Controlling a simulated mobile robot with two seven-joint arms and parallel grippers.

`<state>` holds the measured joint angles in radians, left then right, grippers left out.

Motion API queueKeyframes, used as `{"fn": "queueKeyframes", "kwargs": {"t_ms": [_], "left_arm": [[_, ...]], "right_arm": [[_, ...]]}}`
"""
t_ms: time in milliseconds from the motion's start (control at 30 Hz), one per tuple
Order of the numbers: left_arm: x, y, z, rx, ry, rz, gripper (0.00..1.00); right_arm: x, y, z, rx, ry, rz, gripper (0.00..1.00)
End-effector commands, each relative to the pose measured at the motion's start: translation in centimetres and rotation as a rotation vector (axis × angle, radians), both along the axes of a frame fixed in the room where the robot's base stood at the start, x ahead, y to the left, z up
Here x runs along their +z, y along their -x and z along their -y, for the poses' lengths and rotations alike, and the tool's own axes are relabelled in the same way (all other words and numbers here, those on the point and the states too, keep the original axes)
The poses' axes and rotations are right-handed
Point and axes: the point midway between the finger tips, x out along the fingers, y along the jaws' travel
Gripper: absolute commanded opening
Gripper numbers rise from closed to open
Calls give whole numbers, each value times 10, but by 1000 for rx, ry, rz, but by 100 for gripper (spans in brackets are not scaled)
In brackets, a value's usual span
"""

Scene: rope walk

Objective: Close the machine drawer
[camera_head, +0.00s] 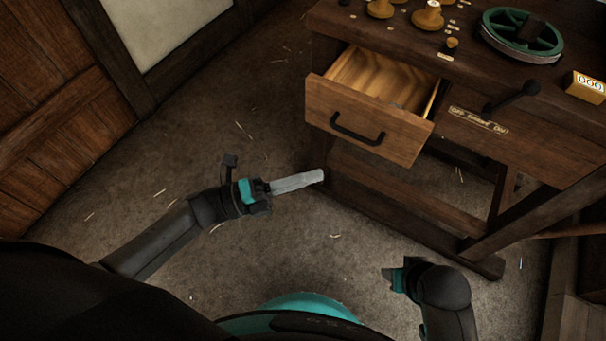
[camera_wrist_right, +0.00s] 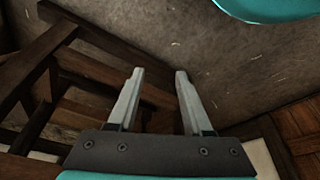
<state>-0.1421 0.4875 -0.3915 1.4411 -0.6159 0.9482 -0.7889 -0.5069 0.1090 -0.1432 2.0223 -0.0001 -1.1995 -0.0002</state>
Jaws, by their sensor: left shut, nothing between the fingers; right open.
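The machine drawer (camera_head: 367,121) is wooden with a dark bar handle (camera_head: 357,129). It stands pulled out from the dark wooden bench (camera_head: 470,95), and its inside shows. Something small and grey lies in it, too unclear to name. My left gripper (camera_head: 321,175) is shut and empty, below the drawer front and apart from it, near the bench's lower left leg. My right gripper (camera_head: 388,275) is at the lower right of the head view, away from the drawer. In the right wrist view my right gripper (camera_wrist_right: 157,75) is open, with nothing between its fingers.
On the bench top are a green wheel (camera_head: 522,35), wooden knobs (camera_head: 428,16) and a yellow counter box (camera_head: 585,87). A dark crank handle (camera_head: 512,101) sticks out right of the drawer. Floor (camera_head: 260,120) left of the bench is clear except for straw bits.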

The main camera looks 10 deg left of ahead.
Motion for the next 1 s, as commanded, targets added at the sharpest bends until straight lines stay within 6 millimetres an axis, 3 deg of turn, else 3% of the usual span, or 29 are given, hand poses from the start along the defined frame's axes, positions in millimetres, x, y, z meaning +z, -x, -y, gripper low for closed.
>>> {"fn": "queueKeyframes", "kwargs": {"t_ms": [300, 600, 1000], "left_arm": [[9, -34, 60, -3, 1, 4, 0], [14, -62, 67, -3, -1, 1, 0], [15, -66, 68, -3, -1, 0, 0]], "right_arm": [[20, -6, 0, -1, -4, 35, 50], [41, -8, -1, -2, -8, 63, 50], [45, -7, -1, -3, -8, 65, 50]]}}
